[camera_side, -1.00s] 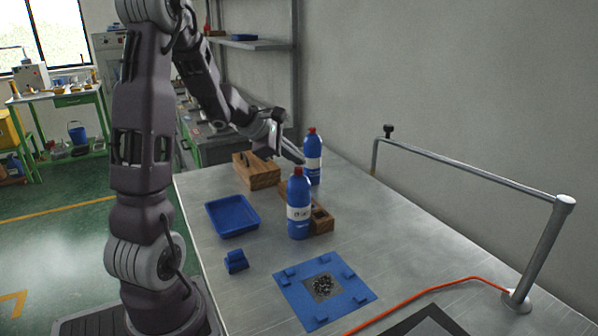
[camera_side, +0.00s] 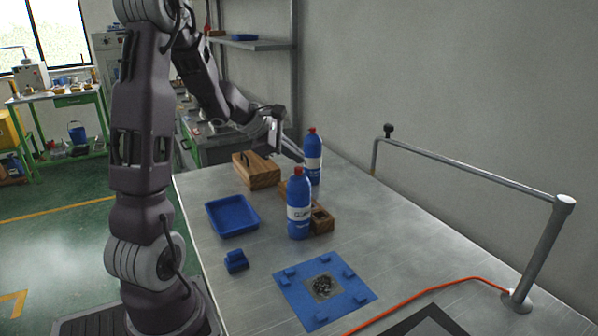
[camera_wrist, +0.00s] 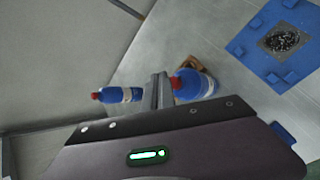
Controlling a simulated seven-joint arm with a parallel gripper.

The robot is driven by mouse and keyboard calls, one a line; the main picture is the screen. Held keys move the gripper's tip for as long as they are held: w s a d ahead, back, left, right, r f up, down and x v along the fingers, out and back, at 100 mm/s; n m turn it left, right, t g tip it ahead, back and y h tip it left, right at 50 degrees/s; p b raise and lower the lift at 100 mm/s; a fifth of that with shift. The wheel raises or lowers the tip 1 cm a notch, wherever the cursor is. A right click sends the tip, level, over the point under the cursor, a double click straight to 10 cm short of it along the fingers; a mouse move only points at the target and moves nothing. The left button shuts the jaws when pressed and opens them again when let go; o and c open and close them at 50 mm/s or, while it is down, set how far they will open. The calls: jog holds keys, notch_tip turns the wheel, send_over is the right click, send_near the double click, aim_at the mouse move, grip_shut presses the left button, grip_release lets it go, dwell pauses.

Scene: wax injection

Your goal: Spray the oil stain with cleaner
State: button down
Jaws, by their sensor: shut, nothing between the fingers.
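The dark oil stain (camera_side: 324,287) lies in the middle of a flat blue fixture plate (camera_side: 293,299) with small blue blocks around it. It also shows at the upper right of the wrist view (camera_wrist: 283,41). A blue bottle with a red cap and white label (camera_side: 299,198) stands upright by a wooden block. A second, similar bottle (camera_side: 313,148) stands behind it. My gripper (camera_side: 296,156) is shut and empty, near the tops of the two bottles. In the wrist view its fingers (camera_wrist: 160,90) appear between the two bottles. I cannot tell whether they touch either one.
A blue tray (camera_side: 232,233), a small blue block (camera_side: 236,261) and a wooden box with a handle (camera_side: 257,178) stand on the left of the table. An orange cable (camera_side: 408,299) runs near the front. A metal rail (camera_side: 470,170) stands at the right.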

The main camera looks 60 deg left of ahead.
jog(key=shift+r, duration=0.3)
notch_tip(320, 180, up, 6)
dwell(0.5)
dwell(0.3)
